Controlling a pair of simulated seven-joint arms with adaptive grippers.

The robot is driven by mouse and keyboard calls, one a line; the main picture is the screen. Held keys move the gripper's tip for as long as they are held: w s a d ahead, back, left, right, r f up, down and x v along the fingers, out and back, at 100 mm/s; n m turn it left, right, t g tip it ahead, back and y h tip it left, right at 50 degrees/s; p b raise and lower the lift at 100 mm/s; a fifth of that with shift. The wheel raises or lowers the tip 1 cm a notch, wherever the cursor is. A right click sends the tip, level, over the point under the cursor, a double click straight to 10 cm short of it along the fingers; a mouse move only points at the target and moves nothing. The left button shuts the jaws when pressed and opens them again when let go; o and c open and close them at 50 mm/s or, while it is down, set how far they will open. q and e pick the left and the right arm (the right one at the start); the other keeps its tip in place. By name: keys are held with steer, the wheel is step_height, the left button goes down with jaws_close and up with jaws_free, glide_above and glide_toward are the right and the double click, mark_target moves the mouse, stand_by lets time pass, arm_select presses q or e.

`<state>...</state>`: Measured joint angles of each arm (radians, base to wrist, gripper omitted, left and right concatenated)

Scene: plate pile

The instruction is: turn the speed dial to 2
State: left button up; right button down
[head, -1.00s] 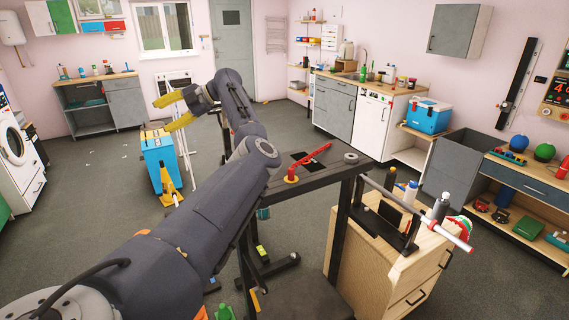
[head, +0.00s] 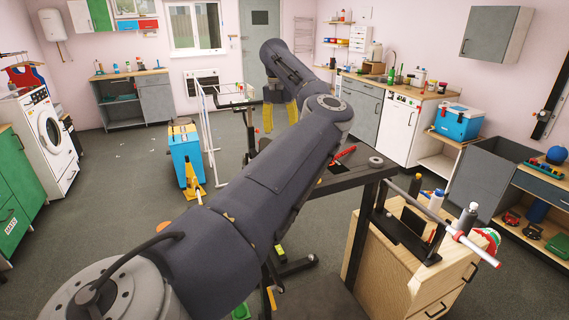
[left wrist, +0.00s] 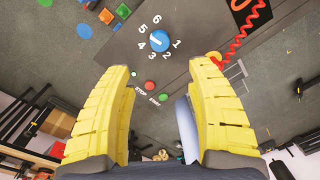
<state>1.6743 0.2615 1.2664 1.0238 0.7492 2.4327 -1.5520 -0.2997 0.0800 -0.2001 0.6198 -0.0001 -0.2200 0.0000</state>
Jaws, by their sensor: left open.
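The speed dial (left wrist: 160,39) is a round blue knob with a white pointer mark, ringed by white numbers 1 to 6, on a dark grey panel (left wrist: 195,85) in the left wrist view. I cannot tell for sure which number the pointer is at. My left gripper (left wrist: 160,68) is open, its yellow fingers either side of the view, with the dial ahead between and beyond the tips, apart from them. In the head view my left gripper (head: 280,126) points downward past the arm; the dial is not visible there. My right gripper is in neither view.
Red (left wrist: 150,85) and green (left wrist: 163,97) buttons marked stop and start sit near the dial. A red coiled cord (left wrist: 239,40) runs at the right. In the head view, a black stand (head: 375,172) and wooden drawer unit (head: 400,270) stand right of my arm.

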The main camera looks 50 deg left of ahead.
arm_select(q)
steer(key=f, duration=1.3)
steer(key=shift+w+d+f, duration=0.2)
steer(key=shift+w+d, duration=0.05)
steer(key=shift+d, duration=0.05)
jaws_close()
